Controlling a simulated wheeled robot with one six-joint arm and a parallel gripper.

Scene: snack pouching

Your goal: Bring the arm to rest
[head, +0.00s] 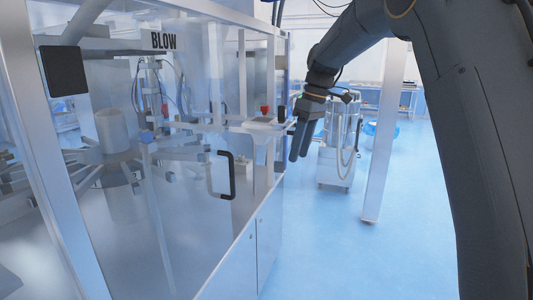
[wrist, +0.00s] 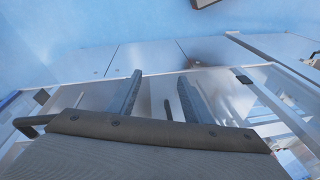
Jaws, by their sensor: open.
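My gripper (head: 297,141) hangs from my arm in the upper middle of the head view, its fingers pointing down. It is in front of the right end of the glazed machine, and nothing shows between its fingers. In the wrist view my gripper (wrist: 154,96) shows two grey fingers spread apart and empty. Past them are the machine's panels and the blue floor. My arm fills the right side of the head view, bent at the top.
The machine (head: 235,255) marked BLOW has clear panels and a black door handle (head: 231,174). A white post (head: 386,135) and a wheeled metal unit (head: 338,150) stand behind my gripper. Blue floor (head: 345,255) is free at the lower middle.

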